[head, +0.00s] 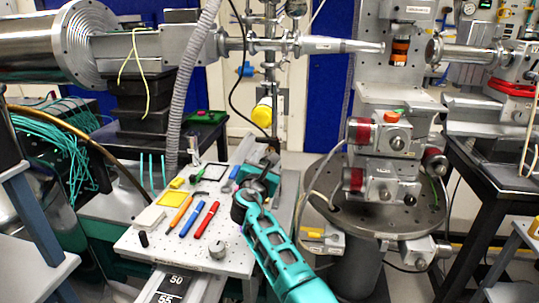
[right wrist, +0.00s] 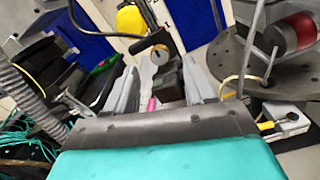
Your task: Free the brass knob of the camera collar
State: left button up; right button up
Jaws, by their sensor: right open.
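My right gripper (head: 267,168) reaches in from the lower right in the head view, over the right edge of the white perforated board. In the right wrist view its two grey fingers (right wrist: 160,72) stand apart with a gap between them. I cannot tell whether a finger touches any of these. In the head view the dark fitting (head: 269,146) lies just beyond the gripper, and the knob is not clear there. My left gripper is out of view.
The board (head: 140,240) carries pens (head: 206,220), yellow pieces (head: 171,206) and a small metal cylinder (head: 217,249). A yellow cylinder (head: 262,112) hangs behind the gripper. A round metal stage (head: 430,215) with red-ended motors stands to the right. A grey hose (head: 187,85) hangs left.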

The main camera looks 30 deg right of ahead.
aim_at(270, 152)
jog(key=b+x, duration=0.1)
jog(key=x, duration=0.4)
jog(key=shift+w+d+f+b, duration=0.1)
jog(key=shift+f+b, duration=0.05)
jog(key=shift+b, duration=0.2)
jog(key=shift+x, duration=0.75)
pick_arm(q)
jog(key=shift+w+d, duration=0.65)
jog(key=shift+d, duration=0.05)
pick_arm(e)
jog(key=shift+c, duration=0.2)
